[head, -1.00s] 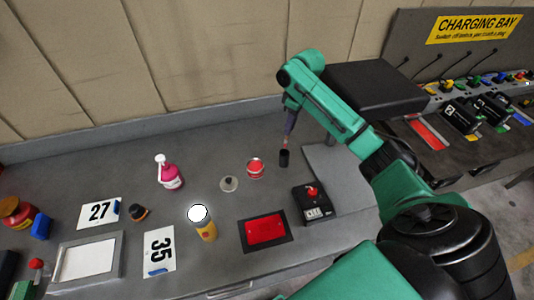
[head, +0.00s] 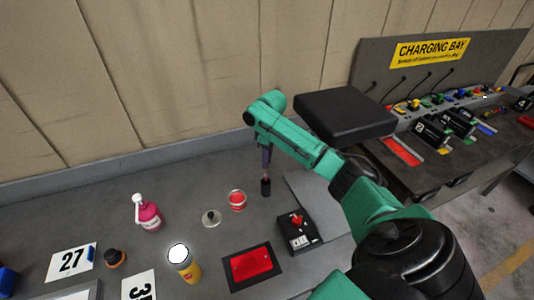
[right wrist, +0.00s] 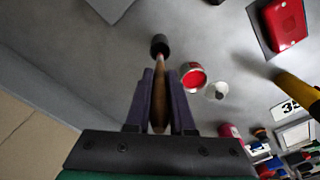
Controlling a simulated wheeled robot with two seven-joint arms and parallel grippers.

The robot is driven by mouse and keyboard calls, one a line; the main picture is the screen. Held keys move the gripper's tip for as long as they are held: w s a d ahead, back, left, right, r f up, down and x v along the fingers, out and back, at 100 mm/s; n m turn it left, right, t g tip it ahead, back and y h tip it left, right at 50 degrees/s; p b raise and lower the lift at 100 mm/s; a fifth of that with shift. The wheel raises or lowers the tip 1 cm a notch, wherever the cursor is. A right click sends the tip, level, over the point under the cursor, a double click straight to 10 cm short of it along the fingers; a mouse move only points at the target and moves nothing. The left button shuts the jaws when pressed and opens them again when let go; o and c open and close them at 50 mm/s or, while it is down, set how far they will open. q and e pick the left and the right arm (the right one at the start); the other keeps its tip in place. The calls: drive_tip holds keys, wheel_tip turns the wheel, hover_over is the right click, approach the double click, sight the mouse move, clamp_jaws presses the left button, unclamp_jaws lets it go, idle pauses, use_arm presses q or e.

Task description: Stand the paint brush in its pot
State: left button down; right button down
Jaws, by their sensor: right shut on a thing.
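My right gripper (head: 266,164) points down above the black pot (head: 266,188), which stands upright on the grey bench. In the head view only a short reddish bit of brush shows between fingers and pot. My left gripper is not in view.
A black control box (head: 298,232) with a red knob is in front to the right. A pink bottle (head: 147,213) and yellow can (head: 185,265) stand further left. Bare bench lies behind the pot.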

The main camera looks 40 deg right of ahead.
drive_tip(key=shift+f+b, duration=0.8)
drive_tip(key=shift+f, duration=1.75)
drive_tip(key=c, duration=0.7)
unclamp_jaws()
drive_tip(key=shift+r, duration=0.1)
wheel_tip(320, 180, up, 14)
drive_tip(key=b, duration=0.1)
drive_tip(key=shift+s+d+r+b, duration=0.25)
drive_tip(key=shift+s+b, duration=0.1)
drive_tip(key=shift+s, duration=0.1)
drive_tip(key=shift+a+f, duration=0.1)
